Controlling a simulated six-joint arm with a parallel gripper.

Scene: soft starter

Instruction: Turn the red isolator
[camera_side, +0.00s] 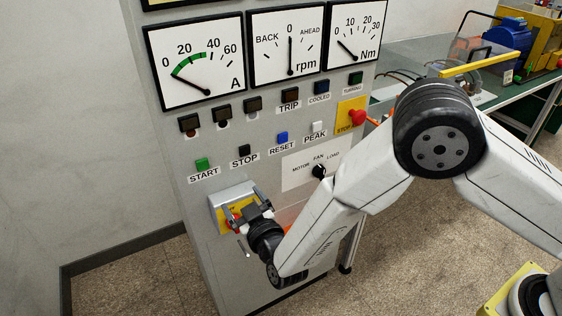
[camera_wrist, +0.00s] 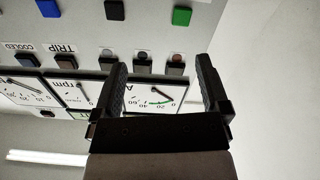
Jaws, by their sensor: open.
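The red isolator (camera_side: 234,224) is on a yellow plate in a grey box (camera_side: 228,192) low on the front of the grey cabinet. In the side view my gripper (camera_side: 246,203) is in front of it, and its fingers hide much of the red handle. The gripper is open. I cannot tell whether the fingers touch the handle or stand apart from it. In the wrist view the two open fingers (camera_wrist: 162,68) have nothing held between them, and the isolator does not show there.
Three dials, including the A meter (camera_side: 195,65), are at the cabinet's top. Below are START (camera_side: 202,164), STOP (camera_side: 244,150) and RESET (camera_side: 282,138) buttons. A red STOP knob (camera_side: 357,117) and a black selector (camera_side: 319,171) are to the right. Floor (camera_side: 135,275) is clear at left.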

